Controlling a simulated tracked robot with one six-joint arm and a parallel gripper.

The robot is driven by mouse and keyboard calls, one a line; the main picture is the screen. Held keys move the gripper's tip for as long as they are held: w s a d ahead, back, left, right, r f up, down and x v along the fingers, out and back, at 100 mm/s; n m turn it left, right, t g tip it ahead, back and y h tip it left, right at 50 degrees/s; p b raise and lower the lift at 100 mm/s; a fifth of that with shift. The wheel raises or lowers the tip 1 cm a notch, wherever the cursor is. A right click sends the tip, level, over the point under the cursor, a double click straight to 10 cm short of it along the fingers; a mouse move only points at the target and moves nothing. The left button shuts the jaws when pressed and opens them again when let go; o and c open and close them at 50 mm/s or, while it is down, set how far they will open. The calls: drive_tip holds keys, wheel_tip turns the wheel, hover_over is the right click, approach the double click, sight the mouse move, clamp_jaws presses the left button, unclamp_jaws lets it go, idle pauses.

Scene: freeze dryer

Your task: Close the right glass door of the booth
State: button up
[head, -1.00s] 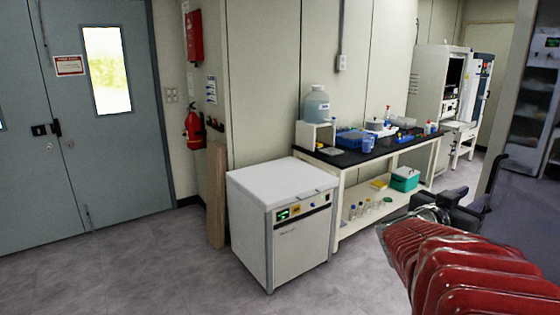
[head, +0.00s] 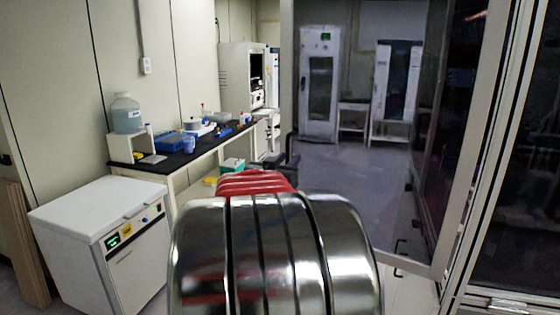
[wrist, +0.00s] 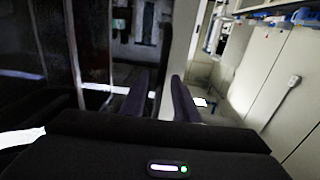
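A glass door (head: 360,215) with a pale frame stands swung open in the middle and right of the head view, and the room shows through it. A dark upright handle (head: 290,146) is at its left edge. My gripper (head: 286,167) is near that edge, below the handle, mostly hidden behind my red and chrome arm. In the wrist view the two dark fingers of my gripper (wrist: 160,92) stand apart with a gap between them. A pale upright strip shows just beyond the right finger; I cannot tell whether the fingers touch the door.
Pale booth posts (head: 487,160) and dark glass stand at the right. A white freezer box (head: 85,210) and a black-topped bench (head: 140,168) with a water jug (head: 125,113) stand along the left wall. White cabinets (head: 320,85) stand at the back. Floor is open behind the glass.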

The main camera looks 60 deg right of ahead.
clamp_jaws()
idle(0.6)
drive_tip(key=shift+d, duration=0.1)
drive_tip(key=shift+w, duration=0.1)
